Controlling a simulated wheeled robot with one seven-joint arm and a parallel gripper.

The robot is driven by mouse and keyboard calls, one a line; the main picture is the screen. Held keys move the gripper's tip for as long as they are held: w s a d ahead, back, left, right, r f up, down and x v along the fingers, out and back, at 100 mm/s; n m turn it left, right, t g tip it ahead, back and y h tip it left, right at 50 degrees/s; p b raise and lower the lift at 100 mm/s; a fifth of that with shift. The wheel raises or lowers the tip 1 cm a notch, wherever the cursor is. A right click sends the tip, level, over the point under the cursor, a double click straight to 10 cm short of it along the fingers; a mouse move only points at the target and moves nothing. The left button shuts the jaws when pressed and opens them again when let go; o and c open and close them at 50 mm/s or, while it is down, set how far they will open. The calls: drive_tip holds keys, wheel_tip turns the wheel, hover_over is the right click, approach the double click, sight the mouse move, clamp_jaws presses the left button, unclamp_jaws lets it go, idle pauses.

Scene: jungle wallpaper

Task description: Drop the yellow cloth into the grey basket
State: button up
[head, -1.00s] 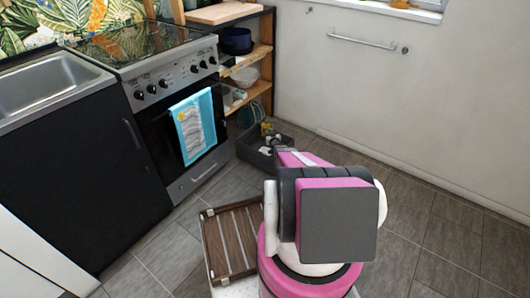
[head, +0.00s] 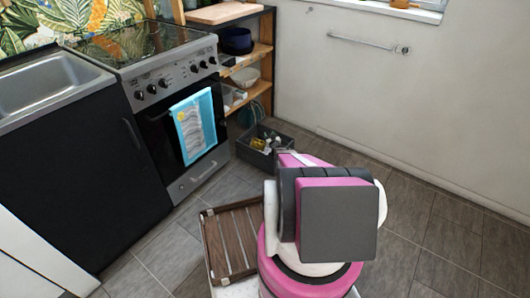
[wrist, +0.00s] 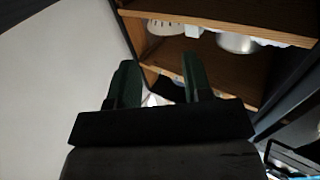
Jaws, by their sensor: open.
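The grey basket (head: 250,159) stands on the floor beside the oven, in front of the shelf. Small yellow and pale patches (head: 259,144) show inside its rim and look like the yellow cloth, though they are too small to make out clearly. My gripper (wrist: 160,68) has its two green fingers spread apart in the wrist view, with no cloth between them. In the head view my arm hides the gripper and the basket's right end.
The oven (head: 185,130) has a blue towel (head: 194,125) on its handle. A wooden shelf (head: 258,55) with bowls stands behind the basket. A slatted wooden tray (head: 232,240) is at my front left. Open tiled floor (head: 440,240) lies to the right.

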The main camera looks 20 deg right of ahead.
drive_tip(key=s+a+r, duration=0.3)
drive_tip(key=a+r, duration=0.7)
drive_tip(key=a, duration=0.1)
drive_tip(key=shift+r, duration=0.4)
drive_tip(key=shift+a, duration=0.1)
drive_tip(key=s+a+r+g, duration=0.5)
drive_tip(key=s+r, duration=0.3)
drive_tip(key=s, duration=0.6)
drive_tip(key=s+a+r+g, duration=0.5)
drive_tip(key=s+r+g, duration=0.2)
drive_tip(key=s, duration=0.7)
drive_tip(key=s+a+r+g, duration=0.5)
drive_tip(key=s+r, duration=0.4)
drive_tip(key=s, duration=0.5)
drive_tip(key=shift+s+a+g, duration=0.15)
drive_tip(key=shift+s+g, duration=0.15)
drive_tip(key=shift+g, duration=0.2)
